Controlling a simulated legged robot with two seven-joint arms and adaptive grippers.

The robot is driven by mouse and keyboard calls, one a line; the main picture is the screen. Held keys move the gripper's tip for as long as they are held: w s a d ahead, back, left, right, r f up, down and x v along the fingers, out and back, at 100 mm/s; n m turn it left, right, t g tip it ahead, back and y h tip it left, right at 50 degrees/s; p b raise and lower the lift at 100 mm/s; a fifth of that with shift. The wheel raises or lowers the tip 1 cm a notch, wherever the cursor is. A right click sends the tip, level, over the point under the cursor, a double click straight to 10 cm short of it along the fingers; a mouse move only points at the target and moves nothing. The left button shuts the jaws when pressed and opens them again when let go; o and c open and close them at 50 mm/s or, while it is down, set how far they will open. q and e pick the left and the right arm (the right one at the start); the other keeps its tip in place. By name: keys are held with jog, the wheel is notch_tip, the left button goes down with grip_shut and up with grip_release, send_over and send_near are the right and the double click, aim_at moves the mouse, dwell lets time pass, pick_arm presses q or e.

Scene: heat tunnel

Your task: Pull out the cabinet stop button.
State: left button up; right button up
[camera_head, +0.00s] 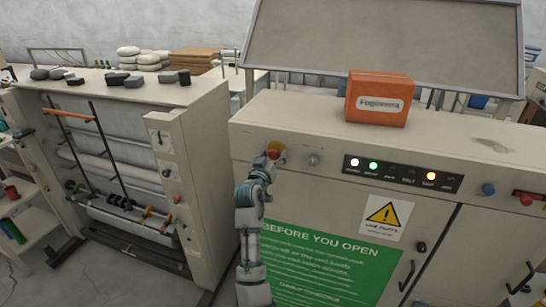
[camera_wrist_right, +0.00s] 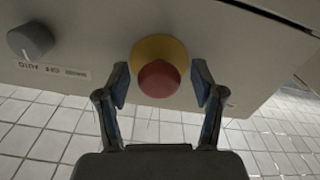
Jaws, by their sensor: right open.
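The cabinet stop button (camera_head: 277,149) is a red mushroom knob on a yellow round base at the upper left of the cabinet front (camera_head: 330,195). In the right wrist view the red knob (camera_wrist_right: 158,79) shows between my fingers. My right gripper (camera_head: 270,158) is at the button and hides part of it in the head view. In the wrist view the right gripper (camera_wrist_right: 160,84) is open, with one finger on each side of the button and gaps between the fingers and the knob. My left gripper is not in view.
A grey selector knob (camera_wrist_right: 30,41) sits beside the button. A lamp panel (camera_head: 402,174) and a blue button (camera_head: 488,189) are farther right. An orange box (camera_head: 379,98) stands on the cabinet top. A machine with rollers (camera_head: 120,160) stands to the left.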

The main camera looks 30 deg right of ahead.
jog(key=v, duration=1.1)
jog(key=shift+s+a, duration=0.2)
jog(key=shift+a, duration=0.15)
